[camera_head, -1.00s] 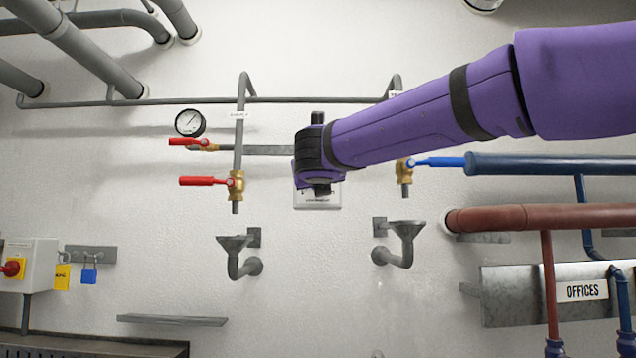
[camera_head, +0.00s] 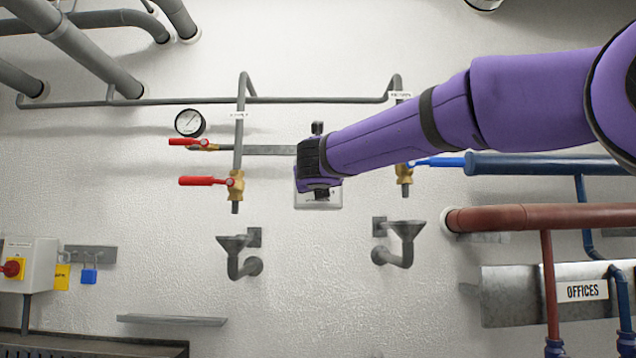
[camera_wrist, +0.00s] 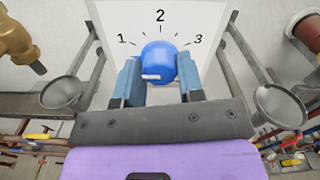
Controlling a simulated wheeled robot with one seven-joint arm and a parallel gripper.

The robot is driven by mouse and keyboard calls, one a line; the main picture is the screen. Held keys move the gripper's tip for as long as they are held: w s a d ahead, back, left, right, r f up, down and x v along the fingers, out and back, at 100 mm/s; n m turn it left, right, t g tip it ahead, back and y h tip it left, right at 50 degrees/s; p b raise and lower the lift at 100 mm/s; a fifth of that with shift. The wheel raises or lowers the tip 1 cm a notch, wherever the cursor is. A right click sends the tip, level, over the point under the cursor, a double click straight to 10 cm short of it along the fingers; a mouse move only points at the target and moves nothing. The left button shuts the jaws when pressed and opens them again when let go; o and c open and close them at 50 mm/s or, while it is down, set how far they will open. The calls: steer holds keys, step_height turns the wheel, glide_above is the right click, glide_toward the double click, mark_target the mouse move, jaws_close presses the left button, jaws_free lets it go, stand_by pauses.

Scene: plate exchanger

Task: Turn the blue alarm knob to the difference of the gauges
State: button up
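The blue knob (camera_wrist: 160,58) sits on a white dial plate (camera_wrist: 190,17) marked 1, 2 and 3 in the wrist view. Its white pointer mark lies low on the face and points left, below the 1. My gripper (camera_wrist: 159,78) has its two blue-grey fingers apart, one on each side of the knob; any gap is too small to make out clearly. In the head view my gripper (camera_head: 320,190) covers most of the plate (camera_head: 331,200) and hides the knob. One round gauge (camera_head: 190,123) shows at the left; its reading is too small to tell.
Red-handled valves (camera_head: 204,181) are left of my gripper and a blue-handled valve (camera_head: 437,162) is right. Two funnel drains (camera_head: 235,243) (camera_head: 407,230) stick out below. Blue and red-brown pipes (camera_head: 540,217) run at the right. The wall between the drains is clear.

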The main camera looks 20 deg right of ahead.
steer(key=shift+m, duration=0.3)
steer(key=m, duration=2.9)
steer(key=shift+f, duration=0.1)
stand_by(0.4)
steer(key=o, duration=0.9)
